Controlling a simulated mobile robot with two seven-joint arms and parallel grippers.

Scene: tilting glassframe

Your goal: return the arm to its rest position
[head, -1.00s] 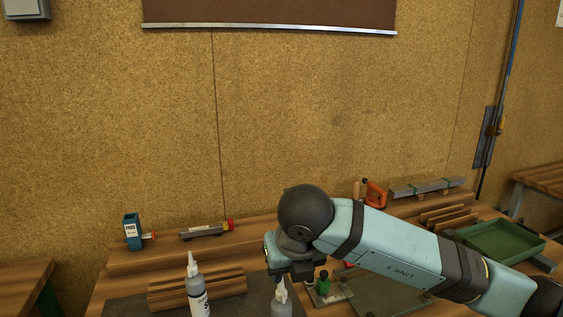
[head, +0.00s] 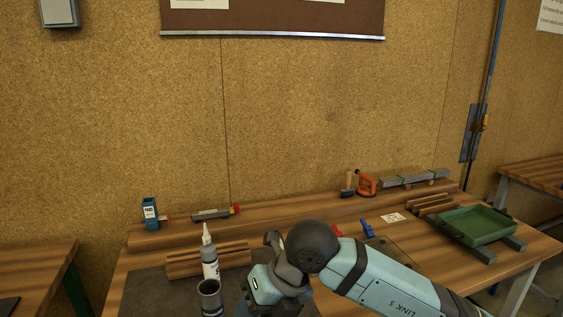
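My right arm comes in from the lower right, and its wrist (head: 312,246) hangs over the front of the wooden workbench (head: 385,210). The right gripper end (head: 268,290) points down and left; its fingertips are hidden, so I cannot tell whether it is open or holds anything. My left arm and gripper are out of view. A bottle with a white nozzle (head: 210,258) stands upright left of the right gripper. A dark grey open cylinder (head: 210,300) is in front of the bottle, also apart from the gripper.
A ridged wooden block (head: 235,254) lies behind the bottle on a dark mat (head: 150,294). A green tray (head: 485,225) sits at the right. A blue box (head: 150,213), orange clamp (head: 366,184) and grey bars (head: 415,179) line the back shelf.

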